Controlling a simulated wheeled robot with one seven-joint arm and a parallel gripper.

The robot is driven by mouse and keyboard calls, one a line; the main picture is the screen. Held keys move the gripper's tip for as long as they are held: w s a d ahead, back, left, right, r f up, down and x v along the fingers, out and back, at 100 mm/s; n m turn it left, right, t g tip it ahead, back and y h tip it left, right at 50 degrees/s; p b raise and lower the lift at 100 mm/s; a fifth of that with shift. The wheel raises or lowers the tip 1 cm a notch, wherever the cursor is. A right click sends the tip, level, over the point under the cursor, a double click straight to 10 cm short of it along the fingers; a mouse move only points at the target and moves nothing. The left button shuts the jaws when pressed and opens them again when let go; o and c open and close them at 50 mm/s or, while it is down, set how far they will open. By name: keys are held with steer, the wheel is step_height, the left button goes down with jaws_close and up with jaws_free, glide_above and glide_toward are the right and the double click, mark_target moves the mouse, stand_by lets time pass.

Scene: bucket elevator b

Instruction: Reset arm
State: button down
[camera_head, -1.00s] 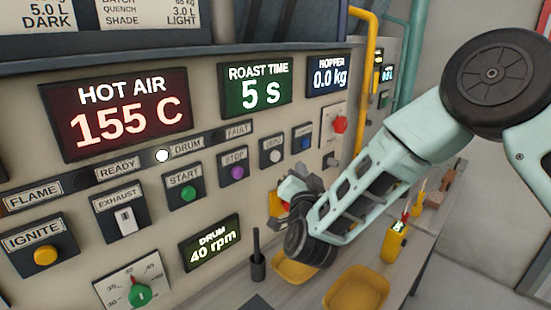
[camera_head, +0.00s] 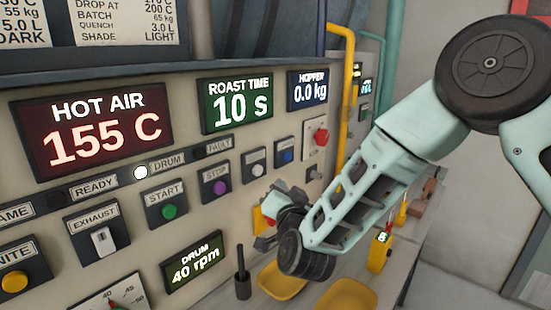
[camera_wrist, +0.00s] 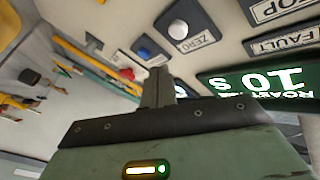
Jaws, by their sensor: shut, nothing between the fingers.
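My arm comes in from the right in the head view. My gripper (camera_head: 268,218) is in front of the control panel (camera_head: 130,240), below the row of buttons and above the yellow trays. In the wrist view my gripper (camera_wrist: 158,75) is shut, its fingers together with nothing between them. The fingertips point toward the panel near the white ZERO button (camera_wrist: 177,30) and a blue button (camera_wrist: 143,53). I cannot tell from the views whether they touch the panel.
A yellow pipe (camera_head: 347,90) rises behind. The lower right floor looks clear.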

steer(key=s+f+n+g+y+b, duration=0.25)
steer(key=s+n+g, duration=0.75)
steer(key=s, duration=0.7)
steer(key=s+d+f+n+g+h, duration=0.2)
steer(key=s+d+g+h, duration=0.4)
steer(key=s+d, duration=1)
steer(key=s+f+g, duration=0.1)
steer(key=s+g, duration=0.1)
steer(key=shift+s, duration=0.4)
